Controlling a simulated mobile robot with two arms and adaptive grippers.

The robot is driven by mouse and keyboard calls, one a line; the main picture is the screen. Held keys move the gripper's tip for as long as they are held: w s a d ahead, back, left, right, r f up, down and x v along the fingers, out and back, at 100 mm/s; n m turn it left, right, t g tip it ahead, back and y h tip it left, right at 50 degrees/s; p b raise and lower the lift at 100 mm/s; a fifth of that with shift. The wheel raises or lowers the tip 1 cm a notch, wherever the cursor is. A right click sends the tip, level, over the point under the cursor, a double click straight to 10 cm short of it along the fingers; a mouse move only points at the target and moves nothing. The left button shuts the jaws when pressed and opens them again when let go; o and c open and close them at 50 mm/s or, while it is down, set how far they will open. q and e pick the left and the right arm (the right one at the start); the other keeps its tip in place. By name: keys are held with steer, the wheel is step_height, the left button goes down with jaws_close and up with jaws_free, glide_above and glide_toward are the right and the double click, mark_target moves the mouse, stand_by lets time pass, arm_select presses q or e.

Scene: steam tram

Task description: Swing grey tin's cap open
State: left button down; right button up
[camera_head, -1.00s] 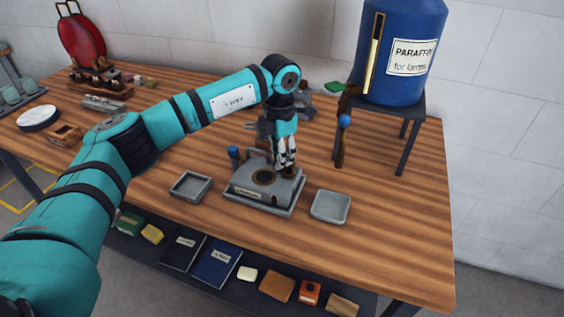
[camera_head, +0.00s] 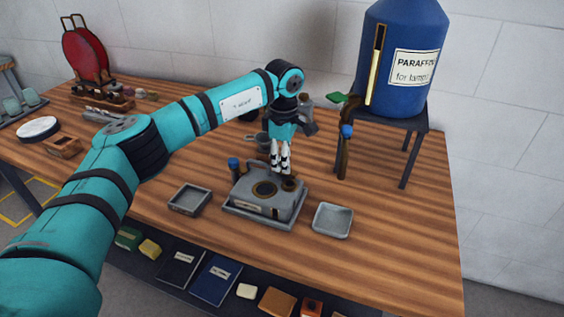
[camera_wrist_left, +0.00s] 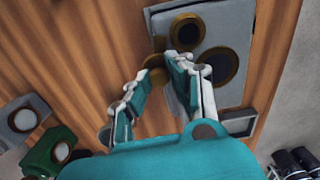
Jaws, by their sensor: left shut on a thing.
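The grey tin (camera_head: 250,198) stands on a grey tray (camera_head: 262,219) on the wooden table. Its top shows a large brass-ringed opening (camera_head: 264,189) and a smaller brass-ringed opening (camera_head: 290,184), both also seen in the left wrist view. My left gripper (camera_head: 280,170) points down just above the tin's back edge. In the left wrist view, my left gripper (camera_wrist_left: 160,70) has a small round brass cap (camera_wrist_left: 154,62) between its fingertips, beside the smaller opening and clear of it. The fingers hide the cap in the head view. My right gripper is out of view.
Small grey dishes stand left (camera_head: 189,200) and right (camera_head: 333,220) of the tin. The front right of the table is clear.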

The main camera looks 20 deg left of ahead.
arm_select(q)
steer(key=shift+w+d+m, duration=0.1)
steer(key=shift+w+m, duration=0.1)
steer(key=shift+m, duration=0.3)
steer(key=shift+r, duration=0.1)
steer(key=c, duration=1.2)
jaws_free()
step_height(320, 180, up, 12)
